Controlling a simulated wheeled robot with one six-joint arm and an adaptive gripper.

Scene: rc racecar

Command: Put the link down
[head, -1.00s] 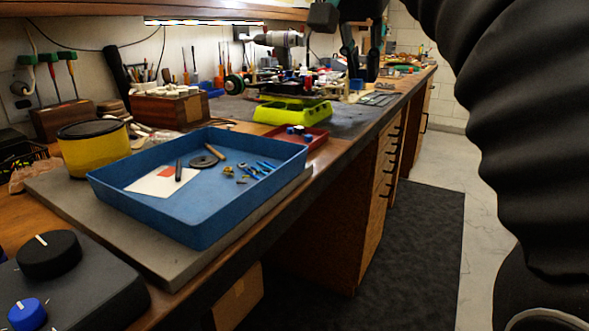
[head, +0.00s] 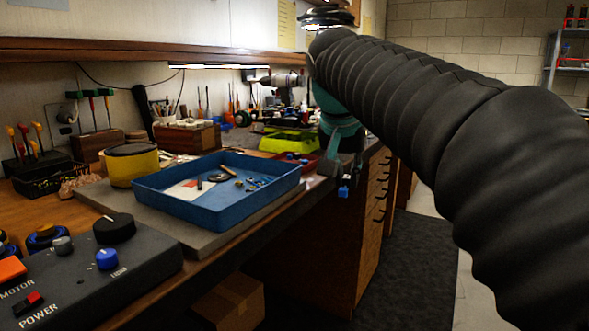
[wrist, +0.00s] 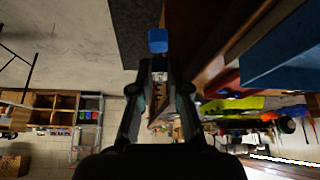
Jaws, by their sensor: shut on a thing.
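My gripper (wrist: 160,66) is shut on a small link, whose blue end (wrist: 158,40) sticks out beyond the fingertips in the wrist view. A pale part shows between the fingers. In the head view my gripper hangs off the bench's front edge, right of the blue tray, with the blue end of the link (head: 343,192) at its lower tip. The link is in the air beside the drawers, apart from any surface. The fingers hide most of it.
The blue tray (head: 215,212) holds small parts and a white-and-red card. A yellow-green stand (head: 290,141) and a red tray (head: 306,168) stand farther back. A control box (head: 135,262) is at front left. The floor (head: 420,240) below is clear.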

